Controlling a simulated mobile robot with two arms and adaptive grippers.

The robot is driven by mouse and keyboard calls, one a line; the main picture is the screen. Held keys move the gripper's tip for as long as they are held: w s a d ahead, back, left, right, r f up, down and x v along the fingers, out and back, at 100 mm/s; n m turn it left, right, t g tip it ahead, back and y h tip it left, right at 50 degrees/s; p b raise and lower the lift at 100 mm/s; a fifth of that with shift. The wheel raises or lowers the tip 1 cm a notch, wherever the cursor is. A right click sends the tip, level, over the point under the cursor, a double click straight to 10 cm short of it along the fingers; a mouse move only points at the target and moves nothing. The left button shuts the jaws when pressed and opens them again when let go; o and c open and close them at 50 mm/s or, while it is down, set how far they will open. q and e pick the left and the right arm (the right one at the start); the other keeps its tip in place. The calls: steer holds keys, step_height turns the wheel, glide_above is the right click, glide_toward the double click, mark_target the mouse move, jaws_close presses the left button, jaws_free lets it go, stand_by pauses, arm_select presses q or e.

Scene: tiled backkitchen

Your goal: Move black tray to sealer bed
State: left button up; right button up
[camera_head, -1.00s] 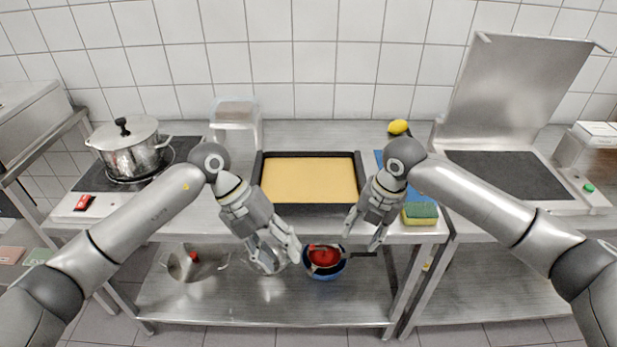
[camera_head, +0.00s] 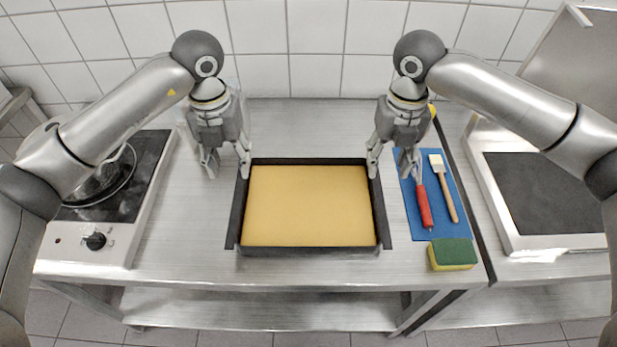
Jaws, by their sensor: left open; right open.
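The black tray (camera_head: 309,251) lies flat on the steel table and holds a flat yellow-tan slab (camera_head: 308,205). My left gripper (camera_head: 227,170) is open, its fingers pointing down near the tray's far left corner. My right gripper (camera_head: 390,172) is open, its fingers pointing down near the tray's far right corner. Neither gripper holds anything, and I cannot tell whether a finger touches the rim. The sealer bed (camera_head: 540,193) is the dark flat plate in a steel frame at the right, with its lid (camera_head: 580,60) raised behind. My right arm hides part of the sealer.
A blue mat (camera_head: 436,215) with a red-handled tool (camera_head: 424,207) and a brush (camera_head: 446,190) lies between tray and sealer. A green and yellow sponge (camera_head: 452,254) sits at the front edge. A cooktop (camera_head: 115,190) with a pot stands left. Table left of the tray is clear.

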mark_target(238, 197)
arm_select(q)
steer(key=f, duration=0.6)
steer(key=s+f, duration=0.1)
steer(key=f, duration=0.3)
steer(key=shift+f, duration=0.1)
arm_select(e)
steer(key=f, duration=0.7)
steer(key=s+f, duration=0.1)
steer(key=f, duration=0.2)
steer(key=shift+f, duration=0.15)
arm_select(q)
jaws_close()
arm_select(e)
jaws_close()
arm_select(q)
steer(key=shift+w, duration=0.1)
arm_select(e)
steer(key=shift+w, duration=0.1)
